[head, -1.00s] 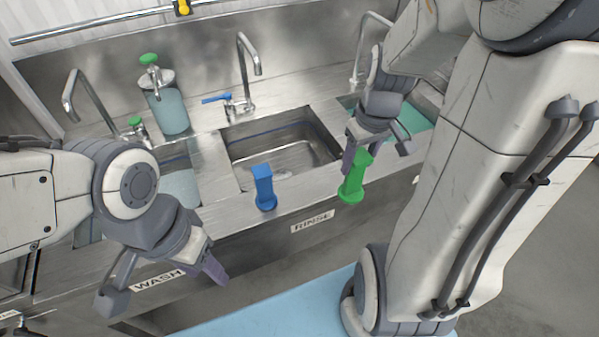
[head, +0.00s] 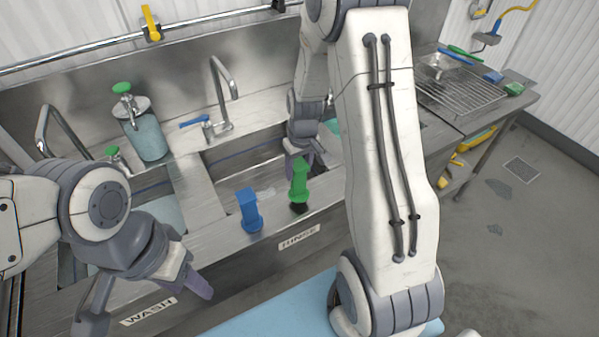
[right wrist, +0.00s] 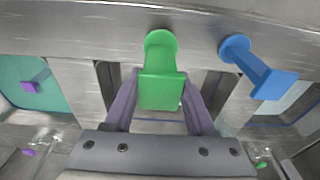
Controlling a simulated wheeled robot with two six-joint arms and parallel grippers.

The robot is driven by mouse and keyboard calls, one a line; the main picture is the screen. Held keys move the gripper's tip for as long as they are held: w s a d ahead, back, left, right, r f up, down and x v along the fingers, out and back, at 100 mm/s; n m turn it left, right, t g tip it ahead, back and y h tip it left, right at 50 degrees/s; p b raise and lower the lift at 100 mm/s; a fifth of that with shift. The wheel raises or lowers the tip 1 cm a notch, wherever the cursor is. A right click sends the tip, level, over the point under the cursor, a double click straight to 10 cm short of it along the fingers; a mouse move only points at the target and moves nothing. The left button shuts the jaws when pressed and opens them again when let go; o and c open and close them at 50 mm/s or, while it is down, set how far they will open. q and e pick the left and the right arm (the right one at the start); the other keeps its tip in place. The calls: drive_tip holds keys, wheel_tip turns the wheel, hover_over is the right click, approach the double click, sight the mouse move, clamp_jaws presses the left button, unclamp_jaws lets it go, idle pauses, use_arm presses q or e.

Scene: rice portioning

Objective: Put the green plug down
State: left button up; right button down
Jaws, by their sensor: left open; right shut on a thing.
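The green plug (head: 299,182) is upright at the front ledge of the sink counter, above the RINSE label. My right gripper (head: 305,163) is shut on its upper part. A dark patch shows under the plug, and I cannot tell whether its base touches the ledge. In the right wrist view the green plug (right wrist: 160,88) sits between the two fingers of my right gripper (right wrist: 158,100). My left gripper (head: 148,300) is open and empty in front of the counter, by the WASH label.
A blue plug (head: 248,210) stands on the ledge just left of the green plug; it also shows in the right wrist view (right wrist: 258,70). A soap dispenser (head: 146,135) and a tap (head: 222,95) stand behind. A wire rack (head: 460,90) is at the right.

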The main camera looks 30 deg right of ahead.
sight(299, 193)
wheel_tip(299, 193, down, 2)
drive_tip(key=shift+s+d+f, duration=0.1)
drive_tip(key=shift+f, duration=0.2)
drive_tip(key=shift+f, duration=0.2)
drive_tip(key=shift+c, duration=1.2)
unclamp_jaws()
drive_tip(key=shift+r, duration=0.1)
